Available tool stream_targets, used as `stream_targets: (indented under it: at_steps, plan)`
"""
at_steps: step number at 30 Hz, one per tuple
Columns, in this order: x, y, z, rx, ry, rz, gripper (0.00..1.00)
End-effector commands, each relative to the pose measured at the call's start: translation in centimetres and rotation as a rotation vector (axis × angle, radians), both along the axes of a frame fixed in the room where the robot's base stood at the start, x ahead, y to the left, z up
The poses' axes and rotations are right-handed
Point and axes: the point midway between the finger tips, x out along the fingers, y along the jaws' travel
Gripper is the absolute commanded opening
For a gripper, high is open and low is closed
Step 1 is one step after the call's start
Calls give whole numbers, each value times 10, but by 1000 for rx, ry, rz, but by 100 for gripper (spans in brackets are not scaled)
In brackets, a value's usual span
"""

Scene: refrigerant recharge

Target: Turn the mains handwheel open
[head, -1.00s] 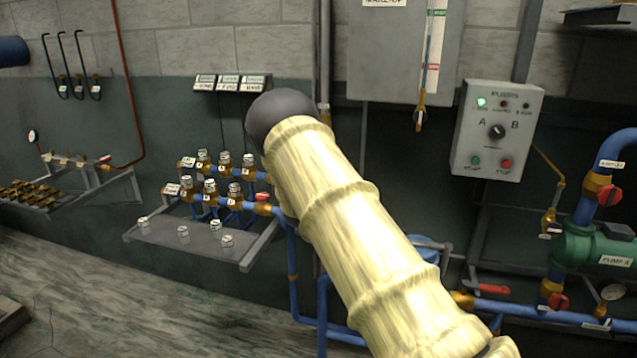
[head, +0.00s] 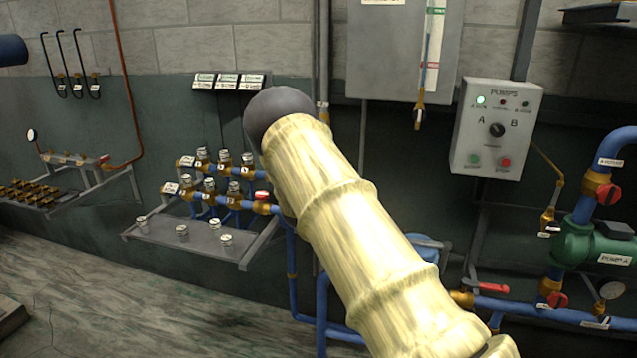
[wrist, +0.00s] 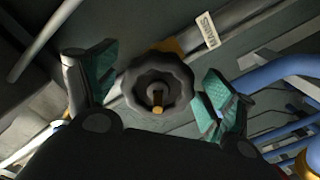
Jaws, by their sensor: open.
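In the wrist view, the dark, scalloped mains handwheel (wrist: 157,84) has a brass-coloured stem end at its centre. A white tag reading "MAINS" (wrist: 205,29) is beside it on the pipe. My gripper (wrist: 159,80) is open, with one green-padded finger on the left of the wheel and one on the right. A gap shows on the left; the right pad is close to the rim, and I cannot tell whether it touches. In the head view my pale arm hides the gripper, and I do not see the handwheel there.
Blue pipes (wrist: 285,70) run close on the right in the wrist view. In the head view, a valve rack (head: 215,190) with a shelf (head: 165,235) is left of my arm. The pump panel (head: 497,130) and green pump (head: 590,248) are on the right.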

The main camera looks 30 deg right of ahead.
Motion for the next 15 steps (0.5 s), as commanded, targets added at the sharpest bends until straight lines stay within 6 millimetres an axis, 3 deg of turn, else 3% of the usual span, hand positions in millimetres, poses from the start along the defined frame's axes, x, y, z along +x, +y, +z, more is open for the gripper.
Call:
stream_targets:
  at_steps: [15]
  plan:
    - [-55,63,-1,0,3,1,83]
